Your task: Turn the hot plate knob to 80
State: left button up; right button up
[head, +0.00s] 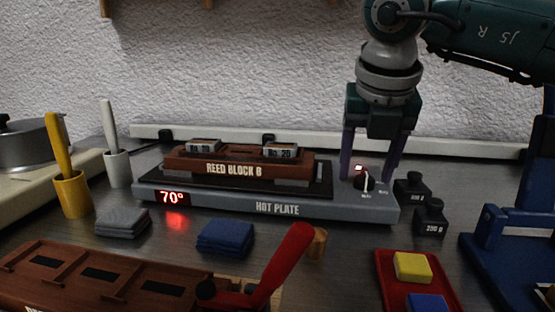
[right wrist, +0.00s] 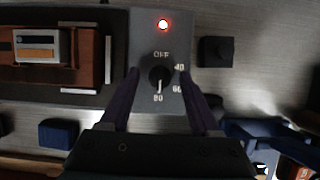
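The hot plate (head: 230,205) is a long grey unit whose red display (head: 172,197) reads 70°. Its black knob (head: 364,184) is at the right end, below a lit red lamp. In the right wrist view the knob (right wrist: 158,75) has a white pointer directed down at the 80 mark; OFF, 40 and 60 also show. My right gripper (head: 368,177) points down over the knob, one purple finger on each side. In the right wrist view its fingers (right wrist: 160,76) stand apart with gaps to the knob. My left gripper is not in view.
The brown reed block (head: 240,167) sits on the plate's black top. Black weights (head: 430,216) stand just right of the plate. A red tray (head: 384,262) with yellow and blue blocks, a blue folded cloth (head: 226,237) and a red-handled tool (head: 285,262) lie in front.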

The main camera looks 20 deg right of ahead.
jog(key=v, duration=1)
jog(key=shift+p, duration=0.4)
